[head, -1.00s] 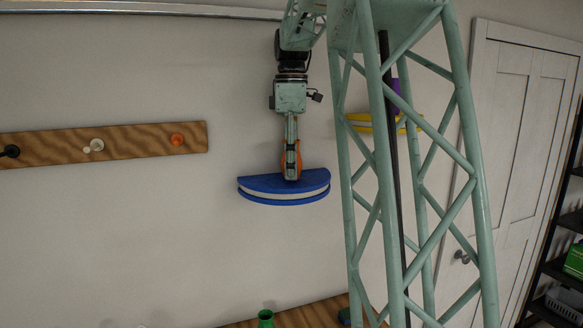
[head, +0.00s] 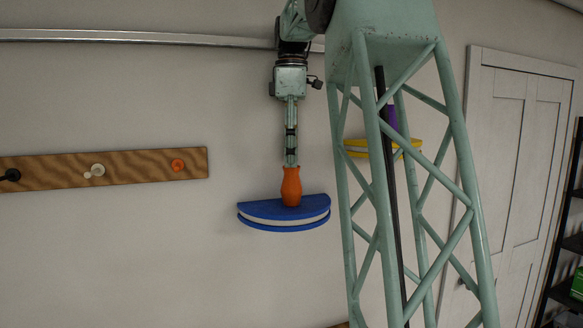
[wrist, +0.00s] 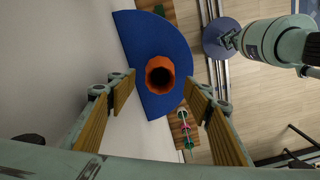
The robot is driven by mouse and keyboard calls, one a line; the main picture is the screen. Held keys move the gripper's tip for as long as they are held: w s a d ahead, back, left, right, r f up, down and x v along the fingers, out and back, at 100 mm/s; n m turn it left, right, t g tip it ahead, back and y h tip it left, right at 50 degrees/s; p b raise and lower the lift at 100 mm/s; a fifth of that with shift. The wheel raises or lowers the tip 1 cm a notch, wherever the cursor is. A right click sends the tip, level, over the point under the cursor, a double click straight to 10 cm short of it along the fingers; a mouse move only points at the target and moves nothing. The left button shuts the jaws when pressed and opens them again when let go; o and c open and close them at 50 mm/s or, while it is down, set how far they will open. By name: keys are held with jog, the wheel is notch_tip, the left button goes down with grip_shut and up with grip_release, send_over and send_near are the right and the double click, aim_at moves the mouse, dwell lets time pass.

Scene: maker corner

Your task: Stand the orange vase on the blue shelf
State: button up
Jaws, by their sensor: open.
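The orange vase (head: 291,187) stands upright on the blue shelf (head: 260,210), a half-round shelf on the wall. In the wrist view the vase (wrist: 160,74) shows from above, its dark mouth facing the camera, with the blue shelf (wrist: 135,40) around its base. My gripper (head: 291,163) is just above the vase's top in the head view. In the wrist view its two fingers (wrist: 160,88) are spread wide, with the vase beyond and between them, and nothing is held.
A yellow shelf (head: 370,148) with a purple object (head: 391,117) is on the wall to the right, partly behind my lattice column. A wooden peg rail (head: 130,172) is to the left. A white door (head: 510,180) and black rack (head: 570,235) stand far right.

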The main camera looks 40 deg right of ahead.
jog(key=shift+r, duration=0.6)
dwell(0.4)
